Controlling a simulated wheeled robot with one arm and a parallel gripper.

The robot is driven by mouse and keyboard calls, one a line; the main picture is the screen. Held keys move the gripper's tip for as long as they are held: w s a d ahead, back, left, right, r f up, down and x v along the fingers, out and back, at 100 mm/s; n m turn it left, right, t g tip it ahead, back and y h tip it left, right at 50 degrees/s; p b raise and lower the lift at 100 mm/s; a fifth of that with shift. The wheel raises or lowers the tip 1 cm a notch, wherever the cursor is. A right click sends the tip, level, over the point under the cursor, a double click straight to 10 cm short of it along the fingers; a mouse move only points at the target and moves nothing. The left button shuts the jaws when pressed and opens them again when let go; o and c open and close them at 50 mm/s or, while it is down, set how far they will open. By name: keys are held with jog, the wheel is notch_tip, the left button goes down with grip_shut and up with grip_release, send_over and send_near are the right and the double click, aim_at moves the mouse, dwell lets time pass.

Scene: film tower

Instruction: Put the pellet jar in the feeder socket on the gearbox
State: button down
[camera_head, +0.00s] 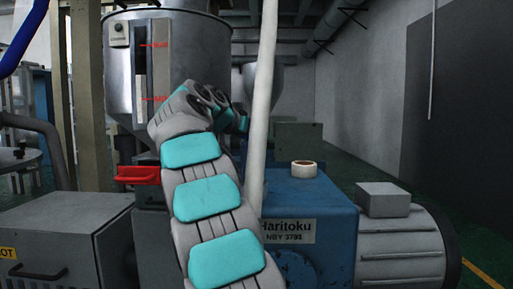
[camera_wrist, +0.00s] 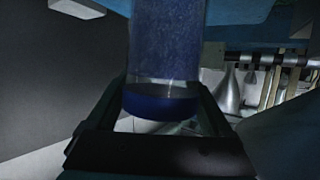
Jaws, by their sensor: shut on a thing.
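The pellet jar (camera_wrist: 166,45) is in the wrist view, a clear cylinder full of blue pellets with a dark blue end cap (camera_wrist: 160,103). Its other end runs out of the top of that view. My gripper (camera_wrist: 162,95) is shut on the jar, one dark finger at each side near the cap. In the head view my arm hides both the gripper and the jar. The blue gearbox (camera_head: 325,205) stands right of my arm. A short pale ring (camera_head: 303,169) sits on its top; it may be the feeder socket, but I cannot tell for sure.
A metal hopper (camera_head: 185,50) stands behind my arm, with a red handle (camera_head: 138,175) below it. A pale upright pipe (camera_head: 263,95) rises close beside my arm. A ribbed grey motor (camera_head: 405,245) with a box (camera_head: 383,199) on it adjoins the gearbox at right.

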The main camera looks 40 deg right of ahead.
aim_at(244, 140)
jog(key=shift+f, duration=1.4)
grip_release()
jog(key=shift+a, duration=0.1)
jog(key=v, duration=1.1)
jog(key=shift+s+a+r+b, duration=0.15)
jog(key=shift+a+r+b, duration=0.05)
jog(key=shift+a+b, duration=0.2)
